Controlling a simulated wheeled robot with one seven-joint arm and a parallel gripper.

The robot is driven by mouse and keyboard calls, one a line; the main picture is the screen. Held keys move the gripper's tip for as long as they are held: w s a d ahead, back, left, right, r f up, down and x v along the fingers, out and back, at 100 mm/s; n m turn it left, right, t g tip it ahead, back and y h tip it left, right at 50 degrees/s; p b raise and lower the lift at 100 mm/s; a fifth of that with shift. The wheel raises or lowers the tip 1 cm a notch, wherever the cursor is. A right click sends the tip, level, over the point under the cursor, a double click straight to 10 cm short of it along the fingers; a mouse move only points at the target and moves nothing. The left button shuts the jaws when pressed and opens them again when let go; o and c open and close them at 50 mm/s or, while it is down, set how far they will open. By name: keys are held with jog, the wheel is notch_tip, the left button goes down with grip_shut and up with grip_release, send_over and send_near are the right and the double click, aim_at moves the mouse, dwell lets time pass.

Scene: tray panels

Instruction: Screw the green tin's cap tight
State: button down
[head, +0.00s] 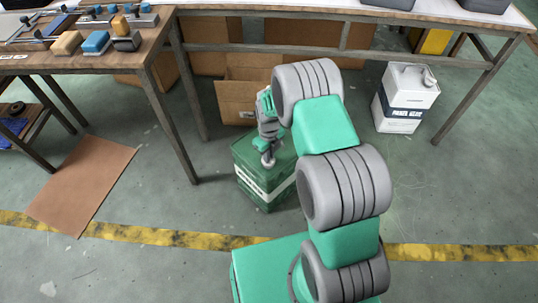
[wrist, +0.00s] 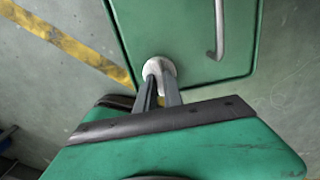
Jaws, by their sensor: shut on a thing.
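The green tin (head: 262,178) stands on the floor below the benches, with a white label band on its side. Its top fills the upper part of the wrist view (wrist: 165,40), with a grey handle (wrist: 218,32) to the right. The pale cap (wrist: 160,67) sits near the tin's edge in the wrist view. My gripper (wrist: 158,76) has its two fingers closed on the cap from above. In the head view my gripper (head: 267,160) is over the tin's top, and my arm hides part of the tin's right side.
A white canister (head: 405,98) stands on the floor at the right. An open cardboard box (head: 240,98) is behind the tin. Bench legs (head: 168,125) stand to the left. A brown sheet (head: 85,182) lies on the floor, and open floor lies around the tin's front.

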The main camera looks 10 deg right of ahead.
dwell(0.4)
jog(key=c, duration=1.5)
grip_release()
jog(key=shift+o, duration=0.2)
notch_tip(320, 180, up, 8)
jog(key=shift+f+p, duration=0.1)
jog(key=shift+p, duration=0.95)
